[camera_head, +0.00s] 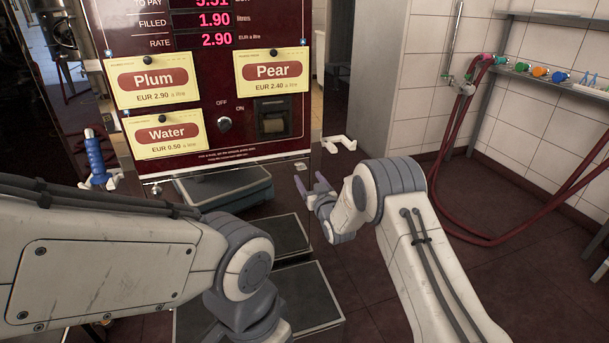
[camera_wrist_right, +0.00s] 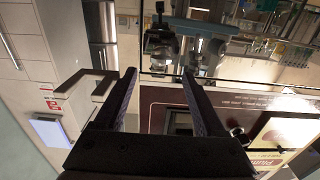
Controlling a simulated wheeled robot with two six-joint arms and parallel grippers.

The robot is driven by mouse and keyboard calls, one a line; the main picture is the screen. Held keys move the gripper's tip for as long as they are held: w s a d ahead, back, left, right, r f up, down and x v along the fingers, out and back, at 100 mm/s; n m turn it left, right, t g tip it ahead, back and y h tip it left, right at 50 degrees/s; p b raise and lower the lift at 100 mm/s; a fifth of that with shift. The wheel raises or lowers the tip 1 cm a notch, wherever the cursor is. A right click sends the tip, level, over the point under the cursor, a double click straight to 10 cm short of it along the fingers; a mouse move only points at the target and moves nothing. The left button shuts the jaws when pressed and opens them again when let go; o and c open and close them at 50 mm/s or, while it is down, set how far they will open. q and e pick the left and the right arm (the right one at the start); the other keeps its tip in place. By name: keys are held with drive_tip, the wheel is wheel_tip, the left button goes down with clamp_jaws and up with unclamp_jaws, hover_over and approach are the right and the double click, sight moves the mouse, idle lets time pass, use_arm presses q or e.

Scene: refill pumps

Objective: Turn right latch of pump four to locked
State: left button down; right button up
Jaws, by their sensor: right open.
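The pump front (camera_head: 205,75) is a dark red panel with Plum, Pear and Water labels; no pump number is readable. A white bracket-shaped handle (camera_head: 338,143), possibly the right latch, sticks out at its lower right edge.
A second white bracket (camera_head: 115,178) with a blue-handled nozzle (camera_head: 96,160) is at the pump's left edge. An OFF/ON knob (camera_head: 224,124) is on the panel. A grey platform (camera_head: 228,190) stands below. Dark red hoses (camera_head: 452,160) hang at right.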

sight(303, 169)
drive_tip(key=shift+x, duration=2.4)
clamp_jaws()
drive_tip(key=shift+b, duration=0.3)
